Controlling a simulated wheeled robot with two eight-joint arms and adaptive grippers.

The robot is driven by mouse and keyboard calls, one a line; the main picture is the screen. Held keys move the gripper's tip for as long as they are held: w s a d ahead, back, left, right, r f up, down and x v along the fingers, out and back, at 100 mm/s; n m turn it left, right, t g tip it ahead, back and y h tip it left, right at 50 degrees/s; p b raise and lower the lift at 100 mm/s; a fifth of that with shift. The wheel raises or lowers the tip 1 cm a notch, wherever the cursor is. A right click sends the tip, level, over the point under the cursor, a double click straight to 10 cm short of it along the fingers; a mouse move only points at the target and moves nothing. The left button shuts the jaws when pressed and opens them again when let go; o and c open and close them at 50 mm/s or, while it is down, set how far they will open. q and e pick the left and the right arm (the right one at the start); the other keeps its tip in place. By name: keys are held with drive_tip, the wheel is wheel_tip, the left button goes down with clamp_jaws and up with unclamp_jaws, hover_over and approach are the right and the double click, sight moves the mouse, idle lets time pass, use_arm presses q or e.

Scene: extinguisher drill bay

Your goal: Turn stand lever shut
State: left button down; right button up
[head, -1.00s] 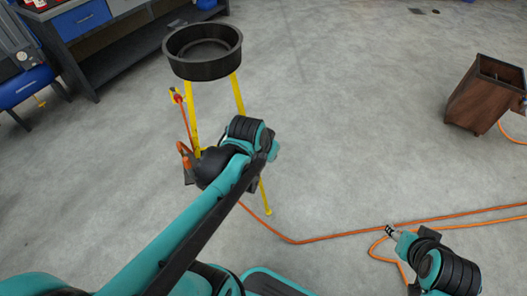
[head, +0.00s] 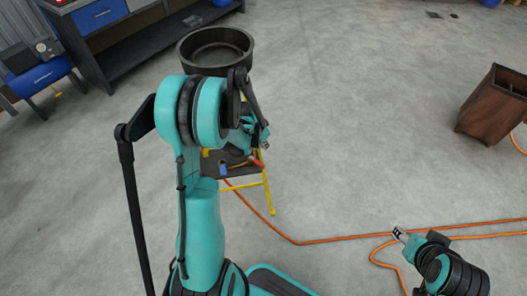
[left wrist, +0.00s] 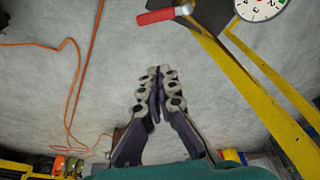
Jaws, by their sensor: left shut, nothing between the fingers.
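The yellow-legged stand (head: 268,195) carries a round black basin (head: 215,47); my left arm covers much of its middle. In the left wrist view, a lever with a red grip (left wrist: 155,16) sticks out from the stand's yellow frame (left wrist: 225,65) at the top. My left gripper (left wrist: 158,72) is shut and empty, below the red grip in that picture and apart from it. In the head view my left gripper (head: 263,142) shows small beside the stand. My right gripper (head: 397,233) is at lower right, away from the stand; its finger state is unclear.
A white dial gauge (left wrist: 260,8) sits by the lever. An orange hose (head: 330,240) runs across the floor. A brown wooden bin (head: 492,105) stands at right, a dark bench (head: 130,55) at upper left and a blue tank (head: 40,78) at left.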

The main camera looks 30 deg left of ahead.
sight(259, 163)
use_arm(q)
wheel_tip(259, 163, down, 9)
drive_tip(key=s+b, duration=0.1)
drive_tip(key=b, duration=0.4)
drive_tip(key=shift+r, duration=0.2)
drive_tip(key=shift+w+a, duration=0.1)
